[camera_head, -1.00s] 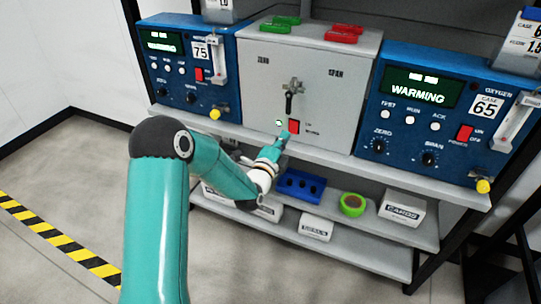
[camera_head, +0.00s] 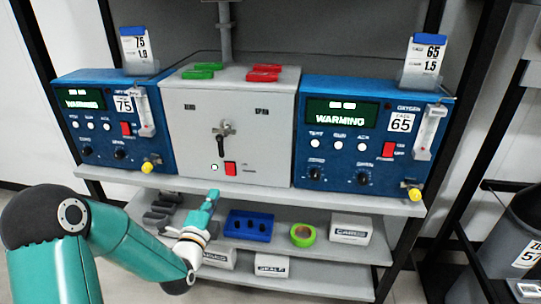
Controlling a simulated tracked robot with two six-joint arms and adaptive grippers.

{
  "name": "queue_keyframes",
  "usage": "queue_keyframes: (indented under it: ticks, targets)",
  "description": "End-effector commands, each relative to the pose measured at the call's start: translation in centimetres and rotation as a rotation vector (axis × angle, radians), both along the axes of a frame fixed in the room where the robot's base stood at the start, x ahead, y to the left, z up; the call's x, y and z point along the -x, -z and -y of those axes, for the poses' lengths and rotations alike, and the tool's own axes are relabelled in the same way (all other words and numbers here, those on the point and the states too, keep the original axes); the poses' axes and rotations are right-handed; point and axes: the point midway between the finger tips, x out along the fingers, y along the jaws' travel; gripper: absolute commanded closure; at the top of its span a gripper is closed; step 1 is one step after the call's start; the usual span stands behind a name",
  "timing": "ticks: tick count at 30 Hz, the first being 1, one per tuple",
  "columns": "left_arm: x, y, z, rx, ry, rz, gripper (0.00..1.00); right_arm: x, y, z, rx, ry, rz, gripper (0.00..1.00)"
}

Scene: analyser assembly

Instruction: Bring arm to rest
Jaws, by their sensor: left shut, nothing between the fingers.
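My left arm comes in from the lower left in the head view. Its teal gripper (camera_head: 208,203) is shut and empty, held in front of the shelf below the analysers. Its fingers point up, below the grey central box (camera_head: 240,125) and apart from it. The box has a selector lever (camera_head: 222,142) pointing down and a red switch (camera_head: 230,169). My right gripper is out of view.
The middle shelf holds a blue tray (camera_head: 249,227), green tape (camera_head: 303,235), a white box (camera_head: 351,229) and dark grey parts (camera_head: 161,207) at the left. Green clips (camera_head: 201,70) and red clips (camera_head: 264,72) lie on the central box. A grey bin (camera_head: 517,240) stands at right.

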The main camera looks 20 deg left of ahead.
Motion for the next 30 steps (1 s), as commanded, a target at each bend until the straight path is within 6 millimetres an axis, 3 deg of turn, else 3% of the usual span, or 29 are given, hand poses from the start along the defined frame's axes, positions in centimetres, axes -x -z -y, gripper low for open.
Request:
queue_keyframes:
  ticks: [5,8,11,14,17,20,24,27,30]
  targets:
    - [-0.4,0.4,1.1,0.006,0.022,-0.007,1.00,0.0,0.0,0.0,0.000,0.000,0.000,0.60]
    - [-1.1,2.5,3.5,0.027,0.070,-0.042,1.00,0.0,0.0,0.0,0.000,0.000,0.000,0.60]
    - [-1.4,6.5,7.1,0.068,0.135,-0.126,1.00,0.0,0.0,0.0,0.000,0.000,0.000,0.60]
    - [-0.8,12.0,11.3,0.182,0.206,-0.272,1.00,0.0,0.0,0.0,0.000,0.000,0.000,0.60]
    - [1.4,18.1,15.5,0.396,0.245,-0.456,1.00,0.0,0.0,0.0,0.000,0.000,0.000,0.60]
    - [4.9,23.8,19.3,0.658,0.219,-0.660,1.00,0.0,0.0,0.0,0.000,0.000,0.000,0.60]
    - [11.9,30.1,23.4,1.057,0.027,-0.951,1.00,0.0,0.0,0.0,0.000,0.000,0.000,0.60]
    - [16.3,32.4,24.9,1.290,-0.189,-1.089,1.00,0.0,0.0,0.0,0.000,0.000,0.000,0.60]
    - [19.5,33.4,25.5,1.464,-0.410,-1.159,1.00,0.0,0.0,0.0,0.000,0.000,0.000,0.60]
